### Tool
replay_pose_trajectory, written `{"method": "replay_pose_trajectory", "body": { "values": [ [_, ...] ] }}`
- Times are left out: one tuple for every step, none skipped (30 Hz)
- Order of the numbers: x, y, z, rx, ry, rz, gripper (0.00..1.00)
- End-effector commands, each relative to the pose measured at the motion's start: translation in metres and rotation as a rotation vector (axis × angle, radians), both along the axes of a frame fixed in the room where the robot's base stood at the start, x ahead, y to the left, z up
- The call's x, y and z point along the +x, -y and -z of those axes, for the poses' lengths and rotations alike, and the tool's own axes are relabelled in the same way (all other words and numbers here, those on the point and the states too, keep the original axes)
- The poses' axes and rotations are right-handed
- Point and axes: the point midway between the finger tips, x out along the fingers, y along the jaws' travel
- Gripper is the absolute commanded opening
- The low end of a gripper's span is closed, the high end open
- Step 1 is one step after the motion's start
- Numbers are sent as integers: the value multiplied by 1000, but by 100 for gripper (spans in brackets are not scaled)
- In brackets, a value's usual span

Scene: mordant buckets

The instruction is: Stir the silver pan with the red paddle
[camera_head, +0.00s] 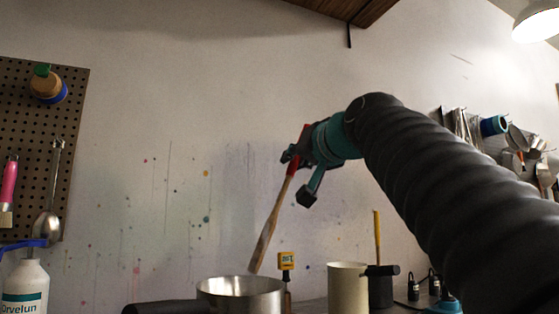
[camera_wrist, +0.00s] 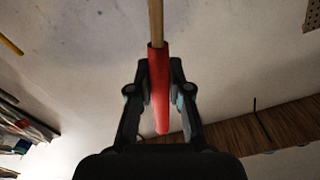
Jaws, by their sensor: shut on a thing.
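The red paddle (camera_head: 270,227) has a red handle and a wooden shaft. My gripper (camera_head: 299,170) is shut on its red handle. In the head view the paddle slants down to the left, its lower tip just above the rim of the silver pan (camera_head: 241,286) in the picture. In the wrist view the red handle (camera_wrist: 158,88) lies between both fingers of my gripper (camera_wrist: 160,92), with the wooden shaft running out of the top edge. The pan is open at the top and cut off by the bottom edge of the head view; its contents are hidden.
A cream container (camera_head: 347,288) and a dark one with a yellow-handled tool (camera_head: 377,233) stand right of the pan. A small yellow device (camera_head: 287,261) is behind it. A white bottle (camera_head: 25,286) is at far left. A pegboard (camera_head: 75,110) and hung utensils (camera_head: 515,140) flank the wall.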

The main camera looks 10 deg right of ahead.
Motion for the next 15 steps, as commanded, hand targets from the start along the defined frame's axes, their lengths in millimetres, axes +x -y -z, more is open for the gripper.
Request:
{"method": "replay_pose_trajectory", "body": {
  "values": [
    [1, 4, 7, 1, 0, 2, 0],
    [1, 3, 9, 1, 1, 0, 0],
    [0, 0, 12, 1, 0, -2, 0],
    [0, -1, 15, 1, 0, -2, 0],
    [-1, -2, 17, 0, 1, -2, 0],
    [-1, -3, 20, 0, 1, -2, 0],
    [-1, -4, 22, 0, 1, -2, 0],
    [-2, -5, 25, 0, 1, -2, 0],
    [-2, -6, 28, 1, 0, -2, 0],
    [-2, -7, 30, 1, 0, -2, 0],
    [-2, -8, 33, 1, -1, -1, 0],
    [-3, -10, 36, 1, -1, -1, 0],
    [-3, -11, 38, 1, -1, -1, 0],
    [-3, -12, 41, 1, 0, -2, 0],
    [-4, -13, 44, 1, 0, -2, 0]
  ]
}}
